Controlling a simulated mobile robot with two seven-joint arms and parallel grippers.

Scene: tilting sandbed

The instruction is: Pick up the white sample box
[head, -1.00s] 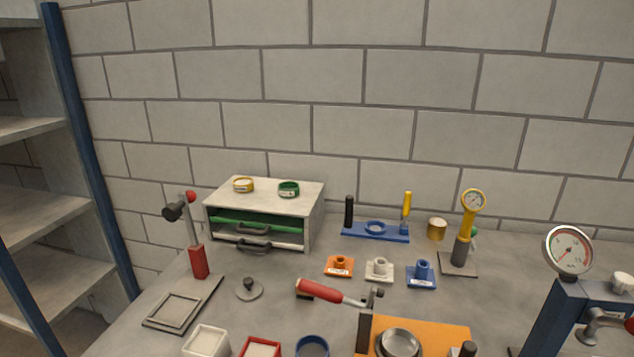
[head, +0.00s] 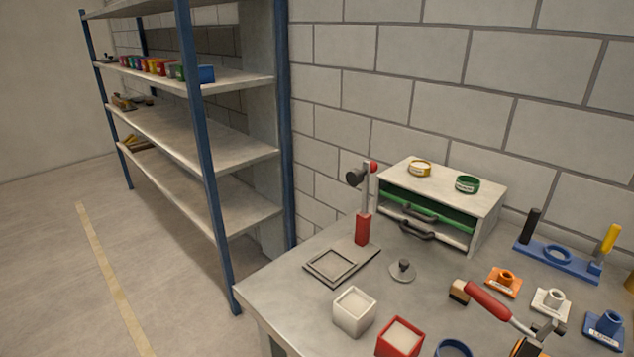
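The white sample box (head: 354,311) stands upright on the grey table (head: 283,289), near its front left corner in the head view. It is an open-topped square box with pale material inside. A red box (head: 399,338) of similar shape stands just to its right, with a small gap between them. Neither of my grippers shows in the head view.
A square-framed plate with a red-handled post (head: 362,229) stands behind the white box. A round knobbed disc (head: 402,271) and a drawer cabinet (head: 441,203) are further back. A blue ring-shaped container (head: 453,347) is at the bottom edge. Blue-posted shelves (head: 212,170) stand left, beside open floor.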

